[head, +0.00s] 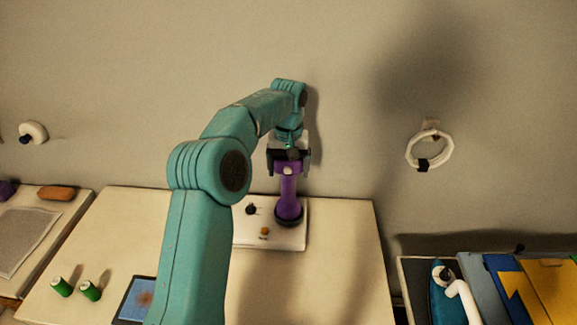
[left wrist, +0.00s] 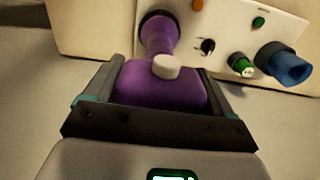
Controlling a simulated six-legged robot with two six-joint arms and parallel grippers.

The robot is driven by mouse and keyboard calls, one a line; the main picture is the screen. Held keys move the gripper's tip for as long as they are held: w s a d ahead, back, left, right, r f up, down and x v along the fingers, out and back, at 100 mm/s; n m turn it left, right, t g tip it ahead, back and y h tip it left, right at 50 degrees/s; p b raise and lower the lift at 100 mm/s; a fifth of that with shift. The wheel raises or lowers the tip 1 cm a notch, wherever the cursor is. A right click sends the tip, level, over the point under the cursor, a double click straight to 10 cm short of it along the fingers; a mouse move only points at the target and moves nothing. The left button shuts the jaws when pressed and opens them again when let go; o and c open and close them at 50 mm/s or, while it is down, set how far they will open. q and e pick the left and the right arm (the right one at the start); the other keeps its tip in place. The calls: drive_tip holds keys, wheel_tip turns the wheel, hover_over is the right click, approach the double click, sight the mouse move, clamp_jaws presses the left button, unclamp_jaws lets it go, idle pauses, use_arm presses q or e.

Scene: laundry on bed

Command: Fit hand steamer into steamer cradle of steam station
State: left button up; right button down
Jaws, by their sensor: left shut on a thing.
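The purple hand steamer (head: 288,188) stands roughly upright, held near its top by my left gripper (head: 289,157). In the left wrist view, the gripper's jaws (left wrist: 160,92) are shut on the wide purple body of the steamer (left wrist: 160,95), which has a pale round button. The steamer's lower end is at the dark ring-shaped cradle (head: 289,218) on the right part of the white steam station (head: 286,242). The ring also shows in the left wrist view (left wrist: 152,14). I cannot tell how deep the end sits in it. My right gripper is not in view.
The station panel carries an orange knob (head: 264,231), a black knob (head: 251,209), and a blue cylinder (left wrist: 287,64) seen from the wrist. A white ring (head: 429,151) hangs on the wall.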

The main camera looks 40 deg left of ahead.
use_arm(q)
drive_tip(key=shift+f+b, duration=0.6)
drive_tip(key=shift+f, duration=0.4)
drive_tip(key=o, duration=1.9)
drive_tip(key=shift+c, duration=0.2)
wheel_tip(320, 180, up, 8)
drive_tip(key=shift+f+p, duration=0.15)
drive_tip(key=shift+p, duration=0.45)
wheel_tip(320, 180, up, 7)
drive_tip(key=p, duration=0.3)
drive_tip(key=shift+d+r, duration=0.1)
drive_tip(key=shift+r, duration=0.7)
drive_tip(key=shift+s+r, duration=0.1)
drive_tip(key=shift+s, duration=0.05)
